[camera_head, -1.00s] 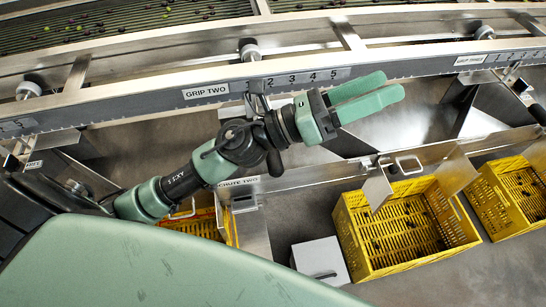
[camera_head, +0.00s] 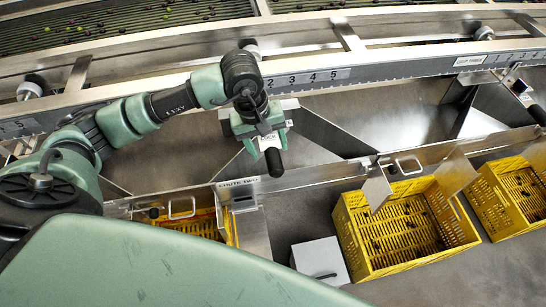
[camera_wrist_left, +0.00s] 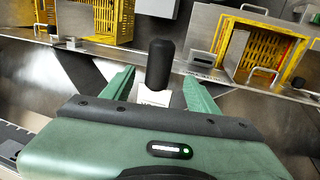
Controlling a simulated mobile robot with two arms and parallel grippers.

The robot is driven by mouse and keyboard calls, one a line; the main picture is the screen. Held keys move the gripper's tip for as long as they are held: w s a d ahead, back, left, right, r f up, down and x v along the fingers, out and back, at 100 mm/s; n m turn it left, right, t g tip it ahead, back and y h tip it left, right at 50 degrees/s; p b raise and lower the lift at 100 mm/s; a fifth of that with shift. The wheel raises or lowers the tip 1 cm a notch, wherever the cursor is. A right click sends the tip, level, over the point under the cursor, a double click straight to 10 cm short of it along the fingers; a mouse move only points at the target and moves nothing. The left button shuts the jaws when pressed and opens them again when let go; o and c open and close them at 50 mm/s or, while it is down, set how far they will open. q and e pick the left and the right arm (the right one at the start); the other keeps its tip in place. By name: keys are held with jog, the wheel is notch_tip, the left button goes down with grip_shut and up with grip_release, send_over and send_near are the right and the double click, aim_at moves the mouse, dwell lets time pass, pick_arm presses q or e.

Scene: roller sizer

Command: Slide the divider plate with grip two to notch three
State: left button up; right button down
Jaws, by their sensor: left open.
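The divider plate behind the grip is mostly hidden by my gripper. My right gripper is out of view.
Yellow crates (camera_head: 345,240) stand below the chutes at the right; another is partly hidden below the chute two label (camera_head: 238,183). A grey box (camera_head: 320,258) stands between them. Small fruit lies on the rollers (camera_head: 100,22) above the rail.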

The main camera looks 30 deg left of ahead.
aim_at(273, 159)
pick_arm(q)
jog(key=f, duration=0.4)
jog(key=d+f+p, duration=0.1)
jog(key=f, duration=0.1)
jog(key=shift+w+f, duration=0.15)
jog(key=shift+w, duration=0.15)
jog(key=shift+c, duration=0.3)
jog(key=shift+d, duration=0.1)
grip_shut()
